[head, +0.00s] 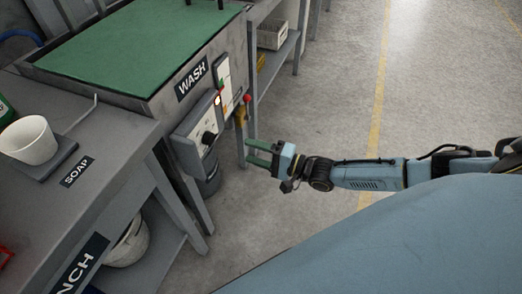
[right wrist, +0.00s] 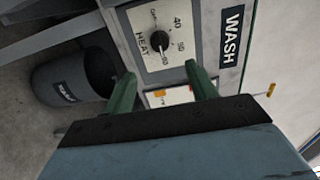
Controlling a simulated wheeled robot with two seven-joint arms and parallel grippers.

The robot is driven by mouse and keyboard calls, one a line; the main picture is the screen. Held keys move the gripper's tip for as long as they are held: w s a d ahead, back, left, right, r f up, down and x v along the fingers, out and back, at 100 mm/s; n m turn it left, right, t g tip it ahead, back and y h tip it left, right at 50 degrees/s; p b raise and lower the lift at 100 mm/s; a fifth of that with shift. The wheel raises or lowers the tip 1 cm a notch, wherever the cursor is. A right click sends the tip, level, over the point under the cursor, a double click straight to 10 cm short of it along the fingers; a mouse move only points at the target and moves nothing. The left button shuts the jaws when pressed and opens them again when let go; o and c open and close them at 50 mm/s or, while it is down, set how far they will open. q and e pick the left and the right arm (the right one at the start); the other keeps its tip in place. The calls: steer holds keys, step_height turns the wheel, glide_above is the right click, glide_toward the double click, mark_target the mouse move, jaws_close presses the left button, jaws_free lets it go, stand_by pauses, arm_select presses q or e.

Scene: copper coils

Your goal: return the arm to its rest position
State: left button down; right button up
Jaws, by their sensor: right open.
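My right gripper (head: 258,153) is in the head view, reaching left over the floor in front of the wash station. Its two green fingers are apart with nothing between them. In the right wrist view the fingers (right wrist: 162,78) point at the control panel with the black HEAT knob (right wrist: 157,45). In the head view the same knob (head: 208,138) sits left of the gripper, and I cannot tell the exact gap. My left gripper is not in view.
The wash station (head: 190,80) has a green top (head: 140,45). A grey bench at left holds a white cup (head: 28,141) on the SOAP pad (head: 62,160). A dark bin (right wrist: 75,78) stands below the panel. The floor (head: 330,100) right of the station is clear.

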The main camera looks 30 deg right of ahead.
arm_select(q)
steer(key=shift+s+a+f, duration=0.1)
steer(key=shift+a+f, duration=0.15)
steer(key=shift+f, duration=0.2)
arm_select(e)
steer(key=shift+v, duration=0.95)
